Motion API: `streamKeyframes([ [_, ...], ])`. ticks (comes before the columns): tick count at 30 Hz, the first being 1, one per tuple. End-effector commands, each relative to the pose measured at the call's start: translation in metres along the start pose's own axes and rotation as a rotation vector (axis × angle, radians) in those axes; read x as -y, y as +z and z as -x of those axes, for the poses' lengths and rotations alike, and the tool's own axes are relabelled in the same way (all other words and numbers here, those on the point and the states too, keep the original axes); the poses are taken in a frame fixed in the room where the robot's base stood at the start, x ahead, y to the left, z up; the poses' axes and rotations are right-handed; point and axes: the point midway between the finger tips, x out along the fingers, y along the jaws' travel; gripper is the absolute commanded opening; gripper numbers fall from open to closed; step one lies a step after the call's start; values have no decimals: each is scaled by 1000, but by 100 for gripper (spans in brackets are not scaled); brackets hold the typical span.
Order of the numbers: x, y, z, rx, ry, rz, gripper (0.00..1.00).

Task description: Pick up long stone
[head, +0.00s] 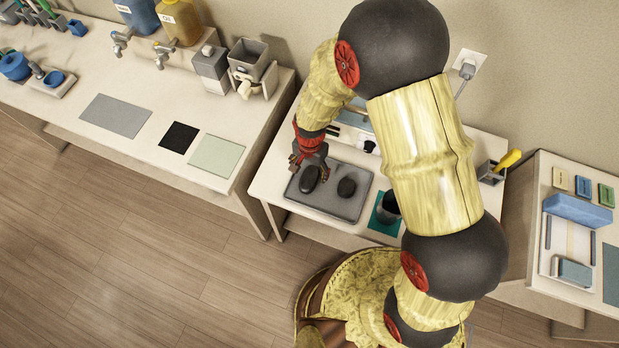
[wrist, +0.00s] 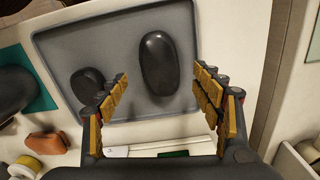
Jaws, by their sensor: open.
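Two dark stones lie apart on a grey tray (head: 325,213). The long stone (wrist: 159,63) is a smooth black oval in the wrist view, right of the tray's middle; in the head view it is the left stone (head: 310,179). The shorter, rounder stone (wrist: 86,84) lies to its left in the wrist view and to its right in the head view (head: 347,188). My gripper (wrist: 162,82) is open and empty above the tray. In the wrist view its fingers stand either side of the long stone's near end, with no contact visible.
A brown block (wrist: 46,143) lies nearby in the wrist view. A left counter (head: 150,148) holds dispensers and flat mats. A gap separates the tables.

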Motion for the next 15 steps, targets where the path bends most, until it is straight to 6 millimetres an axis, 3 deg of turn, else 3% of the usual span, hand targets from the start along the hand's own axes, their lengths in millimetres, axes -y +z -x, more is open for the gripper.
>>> streamKeyframes([
  [7,1,3,-34,1,2,1,66],
  [15,1,2,-43,0,0,1,66],
])
